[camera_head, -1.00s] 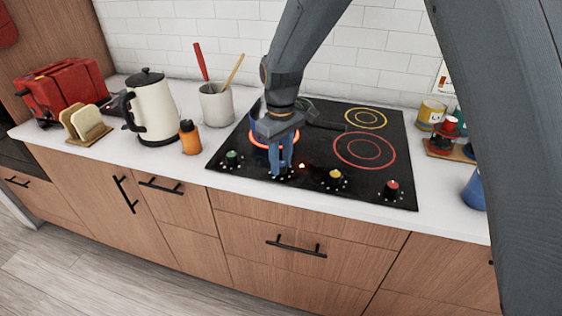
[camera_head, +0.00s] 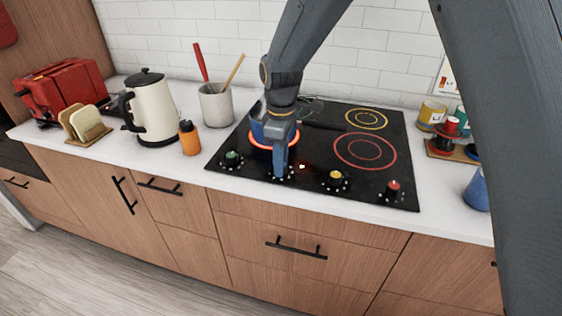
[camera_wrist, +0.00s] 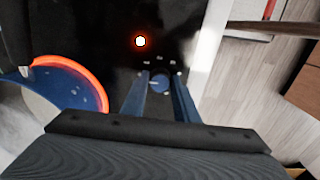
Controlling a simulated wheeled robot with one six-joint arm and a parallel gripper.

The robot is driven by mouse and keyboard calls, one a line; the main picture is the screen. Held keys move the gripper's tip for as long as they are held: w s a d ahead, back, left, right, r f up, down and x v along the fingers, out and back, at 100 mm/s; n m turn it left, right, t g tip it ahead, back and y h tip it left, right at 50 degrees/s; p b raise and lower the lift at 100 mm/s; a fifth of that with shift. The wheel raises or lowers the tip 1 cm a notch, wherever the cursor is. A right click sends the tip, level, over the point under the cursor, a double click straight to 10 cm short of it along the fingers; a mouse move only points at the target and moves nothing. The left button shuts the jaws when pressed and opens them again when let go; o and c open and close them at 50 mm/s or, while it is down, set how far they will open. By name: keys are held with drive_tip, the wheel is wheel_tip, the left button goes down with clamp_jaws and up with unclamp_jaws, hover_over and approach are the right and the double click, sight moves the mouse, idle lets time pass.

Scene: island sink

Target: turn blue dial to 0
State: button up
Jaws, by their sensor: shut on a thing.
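The blue dial (camera_wrist: 160,83) sits near the front edge of the black cooktop (camera_head: 305,188), between the green dial and the yellow dial. In the wrist view it lies between the two blue fingers of my gripper (camera_wrist: 160,90), with small marks around it. In the head view my gripper (camera_head: 281,172) points down at the dial and hides most of it. My gripper is shut on the blue dial. A small orange-red light (camera_wrist: 140,41) glows beside the dial. The dial's exact setting is too small to read.
A blue pot (camera_head: 262,128) stands on a glowing orange ring (camera_wrist: 90,85) right behind the gripper. The green dial (camera_head: 232,158), yellow dial (camera_head: 336,175) and red dial (camera_head: 393,187) line the front. An orange bottle (camera_head: 189,138) and white kettle (camera_head: 153,108) stand left.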

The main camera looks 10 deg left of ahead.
drive_tip(key=o, duration=1.1)
drive_tip(key=shift+c, duration=0.2)
drive_tip(key=shift+r, duration=0.1)
drive_tip(key=shift+r+b, duration=1.05)
drive_tip(key=shift+r, duration=2.8)
